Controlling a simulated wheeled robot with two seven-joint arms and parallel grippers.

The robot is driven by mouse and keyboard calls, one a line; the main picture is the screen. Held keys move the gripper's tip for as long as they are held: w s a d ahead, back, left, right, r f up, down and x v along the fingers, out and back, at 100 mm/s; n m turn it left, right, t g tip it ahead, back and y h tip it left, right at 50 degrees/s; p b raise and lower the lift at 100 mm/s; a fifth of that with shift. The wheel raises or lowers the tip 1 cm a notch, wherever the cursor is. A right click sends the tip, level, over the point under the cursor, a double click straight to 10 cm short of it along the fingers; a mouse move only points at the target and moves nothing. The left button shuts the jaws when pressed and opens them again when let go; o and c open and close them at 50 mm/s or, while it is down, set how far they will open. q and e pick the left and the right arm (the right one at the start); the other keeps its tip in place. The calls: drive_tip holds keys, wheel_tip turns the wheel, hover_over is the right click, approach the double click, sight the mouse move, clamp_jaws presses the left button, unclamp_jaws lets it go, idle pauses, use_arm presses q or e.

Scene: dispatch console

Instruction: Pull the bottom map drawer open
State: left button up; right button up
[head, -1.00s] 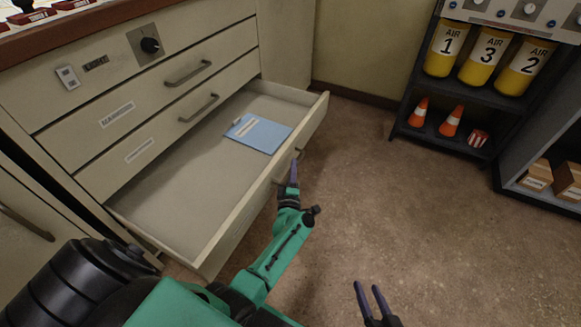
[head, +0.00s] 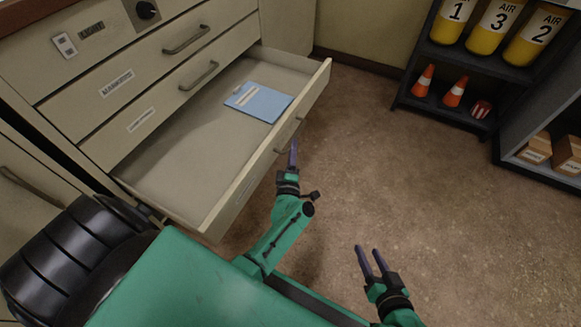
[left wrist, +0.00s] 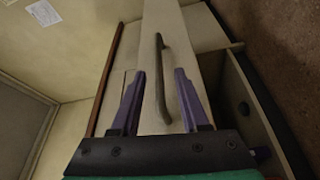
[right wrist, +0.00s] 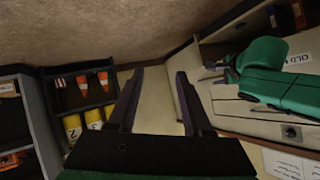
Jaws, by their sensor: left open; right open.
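The bottom map drawer (head: 165,185) stands pulled far out from the cabinet, with a blue folder (head: 260,102) lying inside. Its front carries a dark bar handle (head: 281,150). My left gripper (head: 293,143) is just outside that front, by the handle. In the left wrist view the open left gripper (left wrist: 158,85) has the handle (left wrist: 160,75) showing between its fingers, not clamped; whether a finger touches it I cannot tell. My right gripper (head: 369,255) is open and empty over the floor, away from the drawer. It also shows in the right wrist view (right wrist: 160,75).
Two closed drawers (head: 150,60) with bar handles sit above the open one. A dark shelf (head: 435,105) with yellow air cylinders (head: 495,30) and orange cones (head: 455,92) stands at the back right. The brown floor (head: 400,175) right of the drawer is clear.

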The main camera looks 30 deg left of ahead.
use_arm(q)
drive_tip(key=p+v, duration=0.1)
drive_tip(key=v, duration=0.8)
use_arm(e)
drive_tip(key=d+g, duration=0.1)
drive_tip(key=d+r+g+h, duration=0.1)
drive_tip(key=d, duration=0.1)
